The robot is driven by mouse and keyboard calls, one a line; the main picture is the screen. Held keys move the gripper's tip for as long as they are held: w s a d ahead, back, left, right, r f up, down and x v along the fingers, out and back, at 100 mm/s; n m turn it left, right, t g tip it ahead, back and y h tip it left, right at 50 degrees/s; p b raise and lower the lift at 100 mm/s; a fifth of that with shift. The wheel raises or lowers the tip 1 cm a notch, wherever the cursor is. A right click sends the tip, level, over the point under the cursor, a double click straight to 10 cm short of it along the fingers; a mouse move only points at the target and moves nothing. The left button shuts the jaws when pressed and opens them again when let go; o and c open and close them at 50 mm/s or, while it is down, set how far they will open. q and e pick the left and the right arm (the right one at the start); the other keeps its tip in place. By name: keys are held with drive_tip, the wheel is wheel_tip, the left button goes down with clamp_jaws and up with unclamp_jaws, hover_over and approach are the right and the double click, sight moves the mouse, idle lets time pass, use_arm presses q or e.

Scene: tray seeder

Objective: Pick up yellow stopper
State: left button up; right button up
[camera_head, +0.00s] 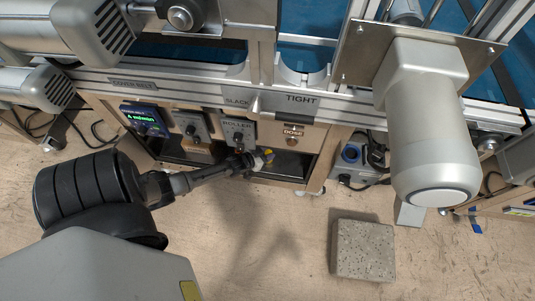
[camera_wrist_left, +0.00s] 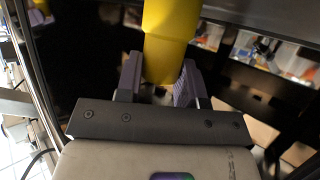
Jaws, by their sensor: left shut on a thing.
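The yellow stopper (camera_wrist_left: 170,35) is large at the top middle of the left wrist view, a smooth rounded yellow piece. In the head view it is a small yellow spot (camera_head: 268,154) at the dark shelf below the control boxes. My left gripper (camera_head: 259,161) reaches it from the left. In the left wrist view, the two grey fingers of my left gripper (camera_wrist_left: 160,78) are shut on the stopper, one on each side. The stopper's far end runs out of that view. My right gripper is not in view.
The dark shelf (camera_head: 290,168) lies under a row of control boxes, including the ROLLER box (camera_head: 238,131) and a lit display (camera_head: 144,120). A machine frame with motors (camera_head: 430,130) is above. A speckled block (camera_head: 362,250) stands on open floor.

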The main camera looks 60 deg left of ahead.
sight(267, 153)
use_arm(q)
drive_tip(key=shift+r+p, duration=0.55)
drive_tip(key=shift+r, duration=0.2)
wheel_tip(267, 153, up, 2)
drive_tip(key=shift+p, duration=0.95)
drive_tip(key=s+d+p, duration=0.2)
drive_tip(key=s+p, duration=0.5)
drive_tip(key=s, duration=1)
drive_tip(key=shift+s+d, duration=0.15)
drive_tip(key=shift+s, duration=0.25)
drive_tip(key=shift+f, duration=0.1)
